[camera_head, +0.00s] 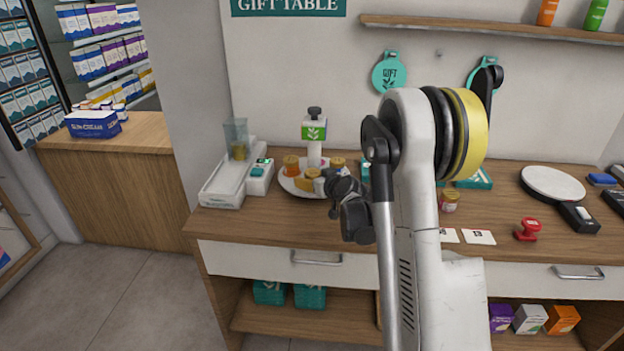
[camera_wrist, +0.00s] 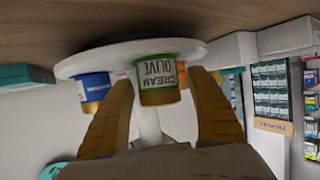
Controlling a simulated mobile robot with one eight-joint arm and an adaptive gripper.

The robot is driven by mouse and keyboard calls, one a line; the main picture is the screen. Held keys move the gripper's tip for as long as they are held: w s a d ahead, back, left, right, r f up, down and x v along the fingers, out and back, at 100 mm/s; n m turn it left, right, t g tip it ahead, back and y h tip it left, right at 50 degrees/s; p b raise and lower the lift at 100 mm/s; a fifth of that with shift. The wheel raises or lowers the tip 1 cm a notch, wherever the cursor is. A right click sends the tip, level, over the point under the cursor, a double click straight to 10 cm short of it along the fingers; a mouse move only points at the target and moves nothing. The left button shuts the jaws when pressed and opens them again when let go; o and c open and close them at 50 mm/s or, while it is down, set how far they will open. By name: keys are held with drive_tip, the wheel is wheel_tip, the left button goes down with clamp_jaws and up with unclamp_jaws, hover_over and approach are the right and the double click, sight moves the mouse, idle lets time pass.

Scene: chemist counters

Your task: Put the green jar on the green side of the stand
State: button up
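In the wrist view, which is upside down, the green jar (camera_wrist: 158,75), labelled "CREAM OLIVE" with a green band and gold lid, appears to stand on the stand's white round plate (camera_wrist: 110,58). My gripper (camera_wrist: 162,85) has one finger on each side of it, with a gap seen at the right finger. In the head view, the stand (camera_head: 313,150) has a white post with a green leaf sign. My gripper (camera_head: 333,183) is at the plate's right edge. It hides the green jar there.
A blue-labelled jar (camera_wrist: 95,88) is beside the green jar in the wrist view. An orange jar (camera_head: 291,165) is on the plate's left. A white dispenser (camera_head: 228,185) stands left of the stand. Another small jar (camera_head: 449,200), a red stamp (camera_head: 528,229) and a round scale (camera_head: 552,184) are to the right.

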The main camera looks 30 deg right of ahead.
drive_tip(key=shift+r, duration=0.25)
drive_tip(key=d+p+v, duration=0.1)
drive_tip(key=p+v, duration=0.3)
drive_tip(key=v, duration=0.8)
drive_tip(key=s+a+r+g+y, duration=0.1)
drive_tip(key=s+a+r, duration=0.2)
drive_tip(key=a, duration=0.3)
drive_tip(key=s+a+r+n+g, duration=0.1)
drive_tip(key=s+a+r, duration=0.1)
drive_tip(key=s+a, duration=0.25)
drive_tip(key=s+a+r+g+y, duration=0.1)
drive_tip(key=s+a+r+g, duration=0.15)
drive_tip(key=a, duration=0.35)
drive_tip(key=s+a+g, duration=0.1)
drive_tip(key=s+a, duration=0.1)
drive_tip(key=s, duration=0.7)
drive_tip(key=s+a+g+h, duration=0.1)
drive_tip(key=s+a, duration=0.2)
drive_tip(key=s, duration=0.5)
drive_tip(key=shift+s+a, duration=0.2)
drive_tip(key=shift+s, duration=0.2)
